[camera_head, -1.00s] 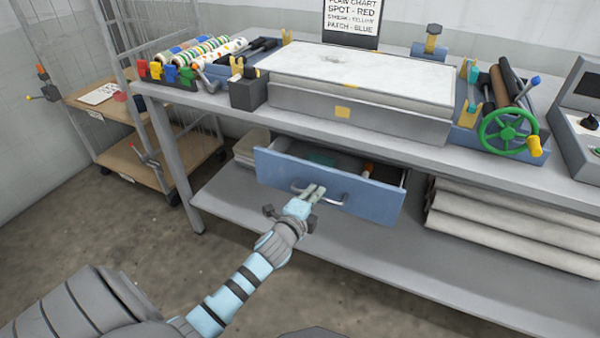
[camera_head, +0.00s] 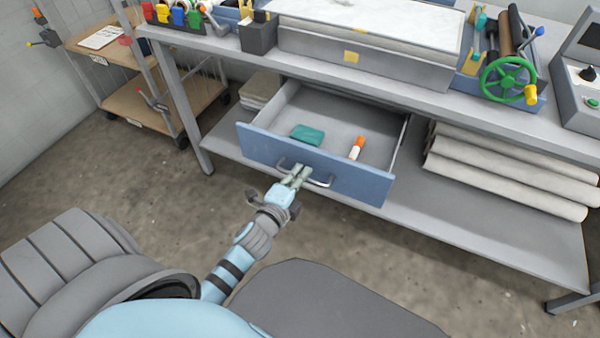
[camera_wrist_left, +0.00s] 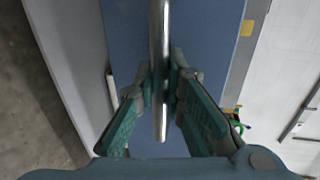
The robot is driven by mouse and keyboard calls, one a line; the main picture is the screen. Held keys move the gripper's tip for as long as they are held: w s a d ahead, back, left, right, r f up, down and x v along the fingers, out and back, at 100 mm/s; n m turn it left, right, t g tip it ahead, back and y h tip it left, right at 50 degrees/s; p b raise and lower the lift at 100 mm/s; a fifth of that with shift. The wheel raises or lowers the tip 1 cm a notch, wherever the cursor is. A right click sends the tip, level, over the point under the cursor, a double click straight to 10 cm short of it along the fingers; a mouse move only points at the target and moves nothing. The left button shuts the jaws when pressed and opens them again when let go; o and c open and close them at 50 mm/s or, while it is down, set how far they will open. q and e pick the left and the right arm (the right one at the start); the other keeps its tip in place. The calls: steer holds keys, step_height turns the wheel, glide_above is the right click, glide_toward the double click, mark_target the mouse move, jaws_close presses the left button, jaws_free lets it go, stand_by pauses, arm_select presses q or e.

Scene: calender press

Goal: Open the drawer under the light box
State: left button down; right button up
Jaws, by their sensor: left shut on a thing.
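The blue-fronted drawer (camera_head: 350,178) under the light box (camera_head: 365,57) is pulled well out. In it lie a teal block (camera_head: 307,135) and a white tube with an orange cap (camera_head: 356,148). My left gripper (camera_head: 298,177) is at the drawer's metal handle (camera_head: 321,183), shut on the bar. In the left wrist view, the handle (camera_wrist_left: 160,75) runs between the two fingers of the gripper (camera_wrist_left: 160,88), with the blue drawer front (camera_wrist_left: 215,40) behind. My right gripper is not in view.
Rolled pale cloth (camera_head: 500,170) lies on the lower shelf (camera_head: 450,215) to the right. A green handwheel (camera_head: 509,80) stands on the bench at right. A wooden-shelved cart (camera_head: 150,100) is at left. The floor (camera_head: 200,220) before the drawer is open.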

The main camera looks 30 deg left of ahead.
arm_select(q)
steer(key=c, duration=1.7)
jaws_free()
steer(key=shift+o, duration=0.2)
steer(key=shift+s, duration=0.1)
steer(key=v, duration=1.2)
